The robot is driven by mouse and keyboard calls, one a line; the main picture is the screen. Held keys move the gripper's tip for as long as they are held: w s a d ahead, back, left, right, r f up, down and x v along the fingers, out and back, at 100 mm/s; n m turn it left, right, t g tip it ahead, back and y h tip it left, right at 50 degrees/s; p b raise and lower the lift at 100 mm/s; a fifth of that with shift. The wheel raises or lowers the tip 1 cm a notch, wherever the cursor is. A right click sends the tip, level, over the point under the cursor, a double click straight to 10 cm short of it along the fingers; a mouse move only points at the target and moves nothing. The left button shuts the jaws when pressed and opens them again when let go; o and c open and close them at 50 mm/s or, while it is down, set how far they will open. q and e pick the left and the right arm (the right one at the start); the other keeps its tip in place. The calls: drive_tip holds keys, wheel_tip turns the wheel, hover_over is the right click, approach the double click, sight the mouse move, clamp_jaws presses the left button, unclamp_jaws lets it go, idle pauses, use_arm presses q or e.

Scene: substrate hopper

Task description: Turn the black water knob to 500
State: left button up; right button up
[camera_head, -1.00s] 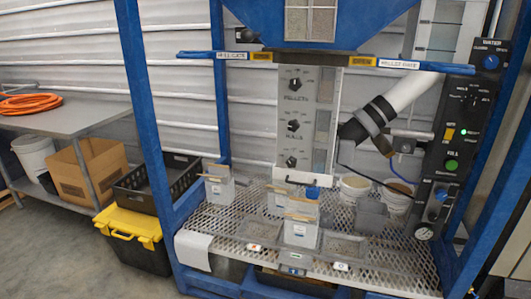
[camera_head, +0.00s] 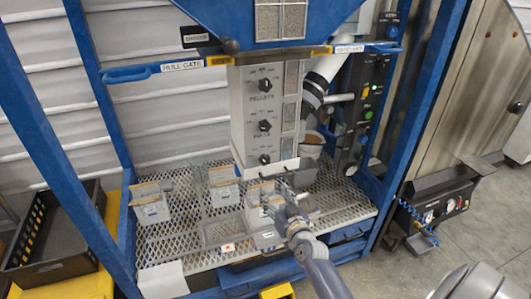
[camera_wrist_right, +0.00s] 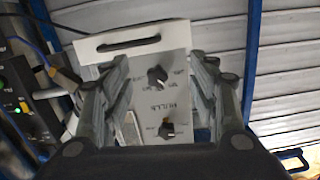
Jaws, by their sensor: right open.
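The grey control panel (camera_head: 243,125) carries a column of black knobs. The top one (camera_head: 265,85) is marked PELLETS and the middle one (camera_head: 264,126) HULLS. The lowest black knob (camera_head: 264,159) has a label too small to read; I take it as the water knob. In the right wrist view the panel appears upside down, with this knob (camera_wrist_right: 157,75) above the HULLS knob (camera_wrist_right: 166,128). My right gripper (camera_head: 279,198) is open, in front of and below the lowest knob. In the wrist view its fingers (camera_wrist_right: 163,72) flank the knob, apparently without touching it. My left gripper is out of view.
A white handle (camera_head: 286,166) juts from the panel's foot. Grey bins (camera_head: 152,209) stand on the mesh shelf (camera_head: 190,238). Blue frame posts (camera_head: 425,95) rise on both sides. A black switch panel (camera_head: 368,105) is behind right, and a black crate (camera_head: 60,252) at left.

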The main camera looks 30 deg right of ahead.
approach(266, 161)
drive_tip(key=s, duration=0.1)
drive_tip(key=shift+t, duration=0.5)
drive_tip(key=x, duration=0.5)
drive_tip(key=f+x, duration=0.1)
drive_tip(key=x, duration=0.2)
drive_tip(key=shift+w, duration=0.3)
drive_tip(key=shift+w+d+h, duration=0.2)
drive_tip(key=shift+w+h, duration=0.2)
drive_tip(key=shift+w, duration=0.45)
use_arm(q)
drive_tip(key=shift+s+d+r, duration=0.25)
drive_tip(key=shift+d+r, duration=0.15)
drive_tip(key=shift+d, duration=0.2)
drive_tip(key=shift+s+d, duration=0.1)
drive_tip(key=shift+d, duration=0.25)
use_arm(e)
drive_tip(key=c, duration=1.1)
